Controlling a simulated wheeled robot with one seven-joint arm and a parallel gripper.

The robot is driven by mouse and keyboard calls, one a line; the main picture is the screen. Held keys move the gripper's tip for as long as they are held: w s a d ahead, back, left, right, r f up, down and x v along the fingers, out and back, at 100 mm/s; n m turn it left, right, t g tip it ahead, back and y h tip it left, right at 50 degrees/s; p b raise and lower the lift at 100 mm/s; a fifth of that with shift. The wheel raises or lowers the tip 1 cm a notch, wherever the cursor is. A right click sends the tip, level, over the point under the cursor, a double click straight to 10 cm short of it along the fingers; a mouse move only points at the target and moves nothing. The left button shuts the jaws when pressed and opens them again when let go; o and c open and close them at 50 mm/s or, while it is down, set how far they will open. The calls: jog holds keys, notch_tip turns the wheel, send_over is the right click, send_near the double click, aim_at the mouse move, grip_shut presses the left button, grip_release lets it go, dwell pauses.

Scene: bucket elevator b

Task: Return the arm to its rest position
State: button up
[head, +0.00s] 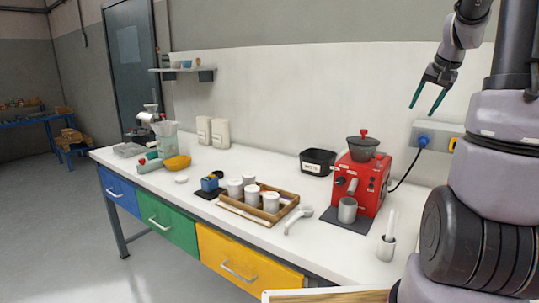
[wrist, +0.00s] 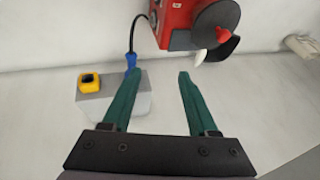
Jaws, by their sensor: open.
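My gripper (head: 427,97) is raised above the right end of the workbench (head: 270,165), in front of the wall and above the outlet box. Its two green fingers are spread apart with nothing between them. In the wrist view my gripper (wrist: 155,95) is also open and empty. My arm hangs down from the upper right in the head view, and part of it is cut off by the top edge.
A red coffee machine (head: 358,187) stands below my gripper, with a metal cup at its front. An outlet box (head: 437,134) with a blue plug is on the wall. The air around the gripper looks clear.

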jog(key=s+a+r+n+y, duration=0.1)
jog(key=s+a+r, duration=0.2)
jog(key=s+a, duration=0.35)
jog(key=s+a+r+n, duration=0.15)
jog(key=s+a, duration=0.25)
jog(key=a, duration=0.6)
jog(key=s+a+t+y, duration=0.1)
jog(key=s+a, duration=0.7)
jog(key=s, duration=0.4)
jog(key=shift+f+n, duration=0.35)
jog(key=shift+f, duration=0.1)
jog(key=shift+a, duration=0.1)
